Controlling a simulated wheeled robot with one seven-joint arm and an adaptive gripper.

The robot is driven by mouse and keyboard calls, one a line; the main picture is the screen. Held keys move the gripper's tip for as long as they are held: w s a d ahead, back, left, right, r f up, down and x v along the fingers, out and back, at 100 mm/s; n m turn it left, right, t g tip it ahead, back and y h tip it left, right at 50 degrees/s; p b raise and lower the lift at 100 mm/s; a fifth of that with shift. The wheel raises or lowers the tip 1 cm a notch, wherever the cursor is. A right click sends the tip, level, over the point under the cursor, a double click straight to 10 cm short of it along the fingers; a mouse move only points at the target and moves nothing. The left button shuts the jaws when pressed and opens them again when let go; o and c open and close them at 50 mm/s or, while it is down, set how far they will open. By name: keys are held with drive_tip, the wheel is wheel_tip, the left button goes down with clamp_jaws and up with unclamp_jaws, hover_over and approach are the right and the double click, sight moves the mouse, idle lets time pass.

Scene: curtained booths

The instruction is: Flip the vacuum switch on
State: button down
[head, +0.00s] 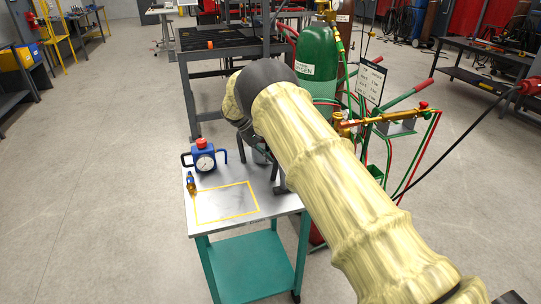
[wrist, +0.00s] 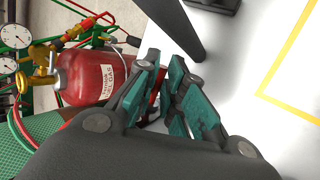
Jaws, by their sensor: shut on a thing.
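My gripper (wrist: 164,80) is shut, its teal-padded fingers close around a small, mostly hidden part that shows red and dark between them in the wrist view. I cannot tell whether that part is the vacuum switch. In the head view my arm covers most of the gripper, at the back right of a small metal-topped table (head: 272,205). A blue device with a round dial (head: 205,163) and a red knob (head: 201,143) stands at the table's back left, apart from the gripper. No switch can be made out clearly.
A green oxygen cylinder (head: 316,62) stands behind my arm, with hoses and a brass torch (head: 385,119) to the right. A red fuel gas cylinder (wrist: 92,76) is close by in the wrist view. A small brass fitting (head: 191,183) lies beside the yellow-outlined area, which is clear.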

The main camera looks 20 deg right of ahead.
drive_tip(key=shift+w+r+g, duration=0.15)
drive_tip(key=shift+r+g, duration=0.05)
drive_tip(key=shift+g, duration=0.2)
idle(0.3)
drive_tip(key=c, duration=1.5)
unclamp_jaws()
drive_tip(key=v, duration=1.2)
